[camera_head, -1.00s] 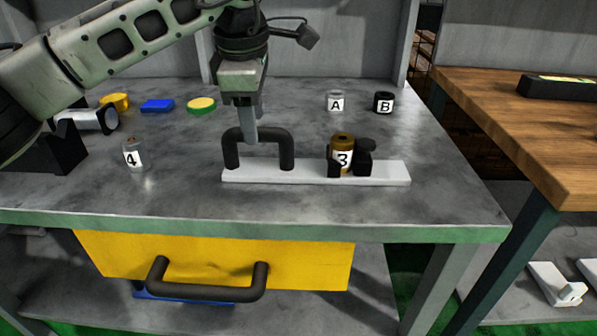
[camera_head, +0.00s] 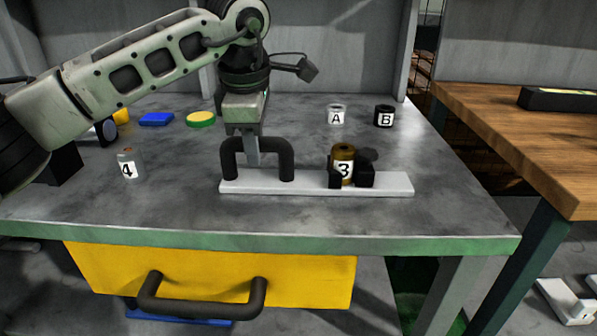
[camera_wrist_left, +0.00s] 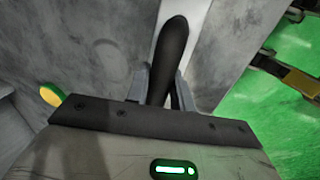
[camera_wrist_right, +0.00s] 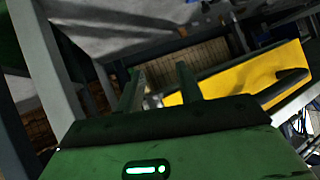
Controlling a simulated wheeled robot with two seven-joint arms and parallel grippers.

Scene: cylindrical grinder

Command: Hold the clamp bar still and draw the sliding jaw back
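The white clamp bar (camera_head: 300,187) lies flat on the grey bench, with a black arched handle (camera_head: 258,144) at its left end. A brown cylinder labelled 3 (camera_head: 344,160) stands on its right part between black jaw blocks; the larger block (camera_head: 366,173) is at its right and a smaller one (camera_head: 335,179) at its left. My left gripper (camera_head: 252,158) is down at the handle. In the left wrist view its fingers lie close on both sides of the handle (camera_wrist_left: 168,65) and appear shut on it. My right gripper (camera_wrist_right: 160,85) is open and empty, away from the bench top.
A cylinder labelled 4 (camera_head: 127,164) stands left of the bar. Cylinders A (camera_head: 336,115) and B (camera_head: 384,117) stand behind it. A blue block (camera_head: 156,119) and a green-yellow disc (camera_head: 201,119) lie at the back. A yellow drawer (camera_head: 205,272) is below. The bench front is clear.

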